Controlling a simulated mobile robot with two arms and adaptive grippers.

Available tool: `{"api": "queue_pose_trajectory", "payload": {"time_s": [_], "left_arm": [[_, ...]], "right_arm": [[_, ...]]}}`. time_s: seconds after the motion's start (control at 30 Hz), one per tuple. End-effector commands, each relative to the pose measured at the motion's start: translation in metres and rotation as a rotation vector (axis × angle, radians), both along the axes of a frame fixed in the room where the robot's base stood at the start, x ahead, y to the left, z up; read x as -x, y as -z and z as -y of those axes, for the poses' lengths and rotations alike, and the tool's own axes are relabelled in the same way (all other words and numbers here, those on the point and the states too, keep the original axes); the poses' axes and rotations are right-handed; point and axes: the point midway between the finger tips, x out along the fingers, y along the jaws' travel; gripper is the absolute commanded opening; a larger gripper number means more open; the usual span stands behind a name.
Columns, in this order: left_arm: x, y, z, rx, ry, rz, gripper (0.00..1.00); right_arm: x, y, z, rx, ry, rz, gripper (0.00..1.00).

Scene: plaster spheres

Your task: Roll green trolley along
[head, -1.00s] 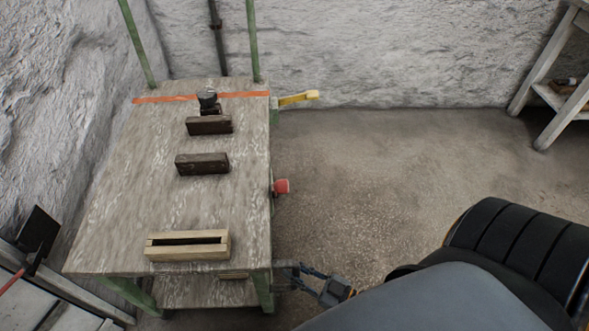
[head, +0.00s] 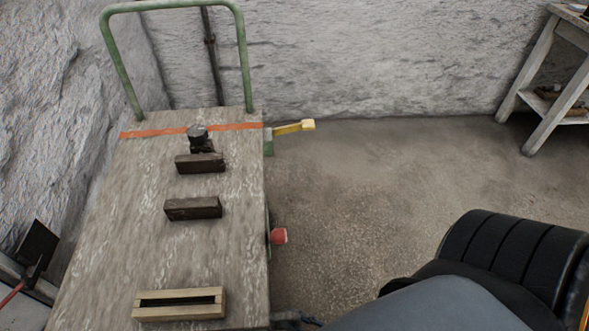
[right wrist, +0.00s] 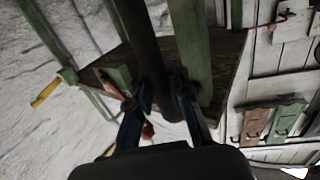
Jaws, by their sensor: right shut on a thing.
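The green trolley has a worn wooden deck (head: 205,240) and a tall green hoop handle (head: 172,8) at its far end. It fills the left of the head view. My right gripper (head: 298,318) is mostly cut off at the bottom edge, beside the near right corner of the deck. In the right wrist view my right gripper (right wrist: 165,103) is shut around a dark round bar (right wrist: 148,50) in front of a green post (right wrist: 188,45). My left gripper is out of view.
Two dark blocks (head: 192,208), a slotted wooden block (head: 180,304) and a small dark knob (head: 198,134) are on the deck. A yellow lever (head: 295,127) and a red knob (head: 279,236) stick out right. Rough walls stand left and behind. The floor (head: 370,190) to the right is clear.

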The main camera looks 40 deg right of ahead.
Motion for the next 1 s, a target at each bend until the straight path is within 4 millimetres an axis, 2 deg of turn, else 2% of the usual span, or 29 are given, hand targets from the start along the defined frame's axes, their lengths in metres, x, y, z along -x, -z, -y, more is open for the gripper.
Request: {"api": "queue_pose_trajectory", "payload": {"time_s": [0.1,0.13,0.2,0.23,0.5,0.63,0.77,1.0], "left_arm": [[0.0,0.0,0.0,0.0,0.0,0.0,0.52],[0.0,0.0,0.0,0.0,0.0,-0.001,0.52],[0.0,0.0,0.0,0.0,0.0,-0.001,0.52],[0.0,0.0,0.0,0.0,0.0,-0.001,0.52],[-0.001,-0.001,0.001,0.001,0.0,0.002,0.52],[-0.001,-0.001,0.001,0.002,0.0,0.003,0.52],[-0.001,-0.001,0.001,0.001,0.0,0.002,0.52],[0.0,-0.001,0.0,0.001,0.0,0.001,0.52]], "right_arm": [[0.006,0.002,-0.001,0.002,-0.006,-0.008,0.0],[0.006,0.002,-0.001,0.002,-0.006,-0.008,0.25],[0.006,0.002,-0.001,0.0,-0.006,-0.008,0.39],[0.005,0.002,-0.001,0.0,-0.006,-0.008,0.42],[0.004,0.001,-0.002,0.0,-0.005,-0.004,0.42],[0.01,0.001,0.001,0.0,-0.005,-0.005,0.42],[0.03,0.002,0.01,0.001,-0.005,-0.009,0.42],[0.077,0.002,0.032,0.002,-0.005,-0.008,0.42]]}}
